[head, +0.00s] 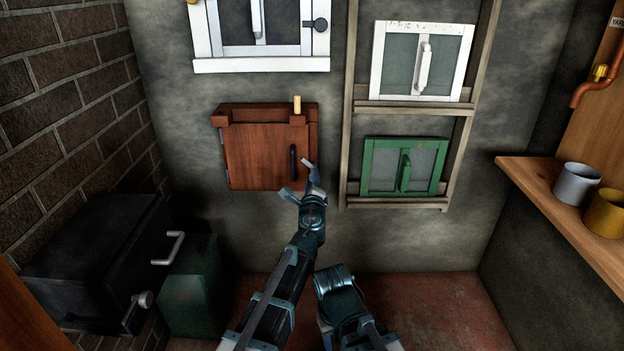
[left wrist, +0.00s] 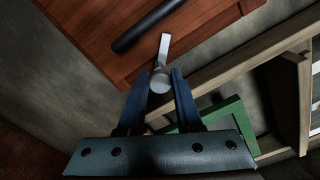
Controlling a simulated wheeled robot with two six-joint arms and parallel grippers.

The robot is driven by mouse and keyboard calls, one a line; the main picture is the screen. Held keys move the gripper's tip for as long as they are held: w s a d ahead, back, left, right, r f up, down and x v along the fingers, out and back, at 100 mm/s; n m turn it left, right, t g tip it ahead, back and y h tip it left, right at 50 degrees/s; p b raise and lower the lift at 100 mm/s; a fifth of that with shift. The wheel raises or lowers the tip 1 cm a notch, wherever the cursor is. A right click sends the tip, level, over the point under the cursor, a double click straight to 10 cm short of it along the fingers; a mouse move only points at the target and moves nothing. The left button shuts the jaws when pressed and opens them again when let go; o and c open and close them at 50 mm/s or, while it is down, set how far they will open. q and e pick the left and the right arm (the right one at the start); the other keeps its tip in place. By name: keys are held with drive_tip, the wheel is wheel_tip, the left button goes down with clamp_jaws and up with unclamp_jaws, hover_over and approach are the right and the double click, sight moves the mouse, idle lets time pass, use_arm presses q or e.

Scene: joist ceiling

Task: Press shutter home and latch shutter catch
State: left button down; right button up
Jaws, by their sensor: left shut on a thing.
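The brown wooden shutter (head: 258,155) with a black upright handle (head: 293,162) hangs on the wall, its panel at or close to its frame; I cannot tell whether a small gap is left. The shutter catch, a grey round knob with a pale flat tongue (head: 307,163), is at its lower right edge. My left gripper (head: 313,177) is shut on the catch. In the left wrist view, the catch's round part (left wrist: 160,82) sits between the fingertips (left wrist: 160,88), and its tongue points up towards the shutter (left wrist: 115,35). My right forearm shows low in the head view; its fingers do not.
A green framed window (head: 372,165) in a timber frame stands close right of my left gripper. A white window (head: 260,64) is above the shutter. A black box (head: 95,245) and green box (head: 190,290) stand at left. A shelf (head: 545,195) with two mugs juts out at right.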

use_arm(q)
drive_tip(key=shift+w+d+n, duration=0.1)
drive_tip(key=shift+d+n, duration=0.1)
drive_tip(key=shift+n, duration=1.9)
drive_tip(key=shift+w+d+n, duration=0.1)
drive_tip(key=shift+d+n, duration=0.1)
drive_tip(key=shift+n, duration=1.9)
drive_tip(key=shift+s+a, duration=0.1)
drive_tip(key=shift+n, duration=0.3)
drive_tip(key=c, duration=0.8)
unclamp_jaws()
drive_tip(key=shift+s+a+r, duration=0.1)
drive_tip(key=shift+r, duration=0.1)
drive_tip(key=shift+o, duration=1.1)
drive_tip(key=shift+f, duration=0.1)
